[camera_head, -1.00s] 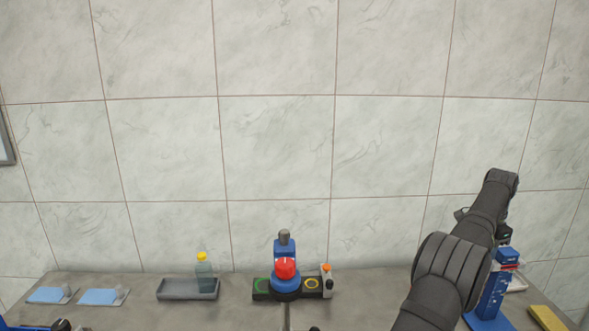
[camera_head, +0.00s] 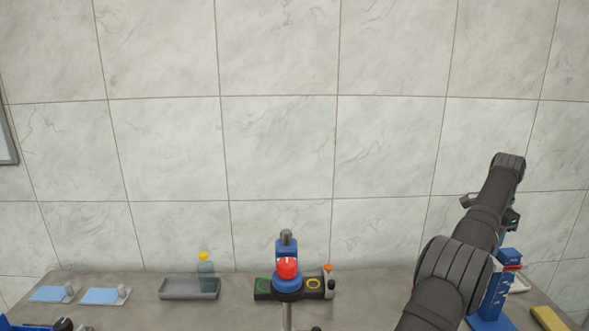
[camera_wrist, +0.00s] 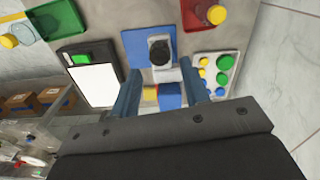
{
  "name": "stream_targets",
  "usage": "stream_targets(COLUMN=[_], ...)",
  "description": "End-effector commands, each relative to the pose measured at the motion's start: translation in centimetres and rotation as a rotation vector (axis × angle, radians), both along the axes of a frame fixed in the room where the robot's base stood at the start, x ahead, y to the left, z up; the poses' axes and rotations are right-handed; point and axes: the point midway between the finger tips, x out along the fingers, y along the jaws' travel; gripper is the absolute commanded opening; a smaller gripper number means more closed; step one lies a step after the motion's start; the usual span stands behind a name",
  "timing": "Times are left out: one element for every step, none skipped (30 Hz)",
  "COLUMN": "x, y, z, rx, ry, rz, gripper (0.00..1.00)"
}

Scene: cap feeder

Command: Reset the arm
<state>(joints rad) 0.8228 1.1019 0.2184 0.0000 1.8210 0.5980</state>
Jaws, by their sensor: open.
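My gripper (camera_wrist: 166,95) shows in the wrist view with its two blue-grey fingers apart and nothing between them. In the head view my dark arm rises at the right, beside a blue stand (camera_head: 497,290); the fingertips are hidden there.
A blue device with a red knob (camera_head: 287,268) stands at the table's middle. A grey tray (camera_head: 175,290) with a yellow-capped bottle (camera_head: 205,270) is to its left, then blue pads (camera_head: 103,296). The wrist view shows a white-screened scale (camera_wrist: 95,85) and a coloured-button panel (camera_wrist: 217,72).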

Motion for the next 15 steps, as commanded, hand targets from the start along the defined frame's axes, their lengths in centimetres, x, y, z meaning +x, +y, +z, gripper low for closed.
stream_targets(x=[0.0,0.0,0.0,0.0,0.0,0.0,0.0,0.0,0.0,-0.1,-0.1,-0.1,-0.1,-0.1,-0.1], y=[0.0,0.0,0.0,0.0,0.0,0.0,0.0,0.0,0.0,0.1,0.1,0.1,0.1,0.1,0.1], z=[0.6,1.0,1.3,1.5,1.8,2.0,2.3,2.5,2.8,3.0,3.2,2.9,2.7,2.4,2.1], rx=[-0.001,-0.002,-0.002,-0.002,-0.003,-0.001,-0.002,-0.003,-0.003,-0.003,-0.004,-0.001,0.001,0.001,0.001], ry=[-0.001,-0.001,-0.001,-0.001,-0.002,-0.001,-0.002,-0.002,-0.002,-0.002,-0.003,0.000,0.000,0.001,0.000], rz=[0.000,0.000,0.000,0.000,0.000,0.000,0.000,0.000,0.000,0.000,0.000,0.000,0.000,0.000,0.000], gripper=[0.42,0.42,0.42,0.42,0.42,0.42,0.42,0.42,0.42,0.42,0.42,0.42,0.42,0.42,0.42])
